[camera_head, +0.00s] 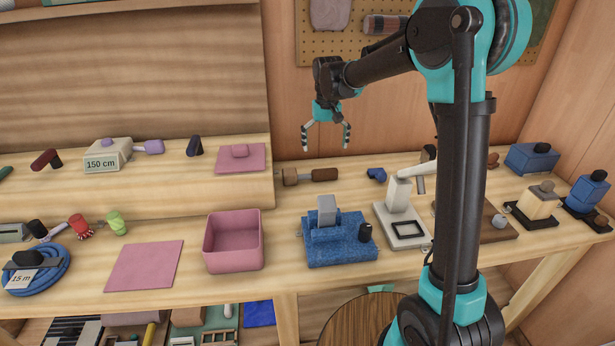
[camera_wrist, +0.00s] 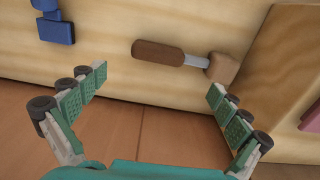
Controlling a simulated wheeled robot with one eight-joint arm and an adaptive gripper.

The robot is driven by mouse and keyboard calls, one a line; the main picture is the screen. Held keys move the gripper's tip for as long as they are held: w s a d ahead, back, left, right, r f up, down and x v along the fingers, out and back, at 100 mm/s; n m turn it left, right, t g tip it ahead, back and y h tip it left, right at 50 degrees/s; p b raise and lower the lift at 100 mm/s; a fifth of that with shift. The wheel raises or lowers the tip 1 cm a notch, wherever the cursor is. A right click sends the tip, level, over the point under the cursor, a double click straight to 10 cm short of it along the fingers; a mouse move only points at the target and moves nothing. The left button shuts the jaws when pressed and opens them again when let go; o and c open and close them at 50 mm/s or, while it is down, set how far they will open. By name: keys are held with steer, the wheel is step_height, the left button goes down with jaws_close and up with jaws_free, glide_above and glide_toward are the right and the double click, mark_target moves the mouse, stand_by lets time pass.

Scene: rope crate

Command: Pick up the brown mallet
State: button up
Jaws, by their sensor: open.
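The brown mallet lies on its side on the workbench (camera_head: 395,265), near the back wall. Its dark brown handle (camera_head: 325,174) points right and its lighter wooden head (camera_head: 290,177) is at the left, close to the raised shelf's end. In the wrist view the handle (camera_wrist: 158,52) is at upper middle, with a pale shaft leading to the head (camera_wrist: 222,68) at the right. My gripper (camera_head: 326,138) is open and empty, above the mallet and apart from it. In the wrist view its fingers (camera_wrist: 158,84) are spread wide below the mallet.
A small blue item (camera_head: 376,174) lies right of the mallet. A blue block-like tool (camera_head: 338,235) and a pink open bin (camera_head: 233,240) stand in front. The raised shelf (camera_head: 160,205) ends left of the mallet. A white-framed stand (camera_head: 400,210) is at right.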

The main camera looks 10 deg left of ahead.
mark_target(325, 170)
step_height(325, 170, down, 8)
steer(key=shift+d+f, duration=0.15)
stand_by(0.4)
steer(key=c, duration=1.5)
